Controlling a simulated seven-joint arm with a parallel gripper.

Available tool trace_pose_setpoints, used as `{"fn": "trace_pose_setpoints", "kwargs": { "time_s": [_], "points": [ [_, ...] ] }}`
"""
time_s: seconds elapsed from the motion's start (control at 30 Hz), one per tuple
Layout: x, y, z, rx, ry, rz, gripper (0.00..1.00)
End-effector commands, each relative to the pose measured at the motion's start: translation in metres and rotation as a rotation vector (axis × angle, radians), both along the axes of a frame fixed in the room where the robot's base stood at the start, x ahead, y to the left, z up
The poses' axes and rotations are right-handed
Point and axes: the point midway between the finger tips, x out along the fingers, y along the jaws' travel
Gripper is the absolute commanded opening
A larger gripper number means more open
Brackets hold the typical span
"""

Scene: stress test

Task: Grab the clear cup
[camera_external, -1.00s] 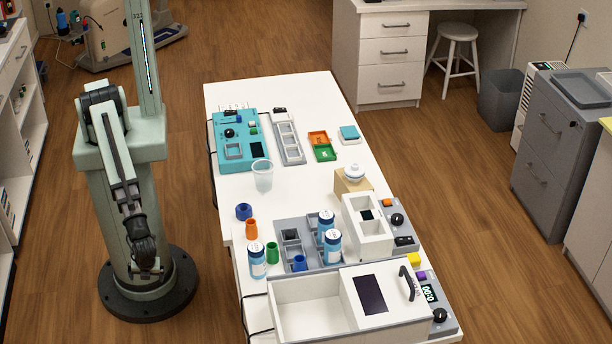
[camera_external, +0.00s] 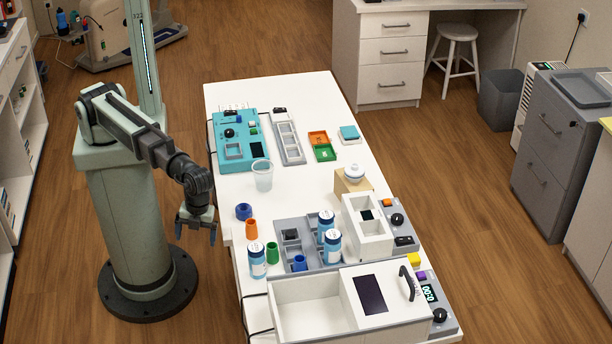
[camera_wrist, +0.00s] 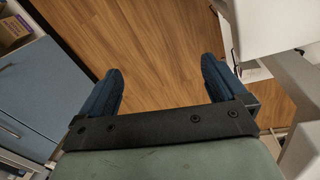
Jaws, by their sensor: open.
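The clear cup (camera_external: 262,175) stands upright on the white table, near its left edge in the external view, just in front of the teal device. It is empty as far as I can see. My gripper (camera_external: 196,232) hangs beside the table's left edge, pointing down, apart from the cup and to its lower left. In the wrist view my gripper (camera_wrist: 162,85) has its two blue fingers spread wide with only wood floor between them. The cup does not show in the wrist view.
The teal device (camera_external: 236,150) stands behind the cup. A blue ring (camera_external: 243,211), an orange cone (camera_external: 251,230) and a green cone (camera_external: 272,253) stand in front of it. Blue-labelled bottles (camera_external: 257,262) stand nearer the front. The table's left edge (camera_external: 226,222) lies close to my gripper.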

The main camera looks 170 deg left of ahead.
Motion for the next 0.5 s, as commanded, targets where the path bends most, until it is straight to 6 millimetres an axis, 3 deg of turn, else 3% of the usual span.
{"fn": "trace_pose_setpoints", "kwargs": {
  "time_s": [0.17,0.5],
  "points": [
    [-0.010,0.048,0.056,0.026,-0.045,0.009,0.98],
    [-0.099,0.161,0.126,0.103,-0.023,0.214,0.98]
  ]
}}
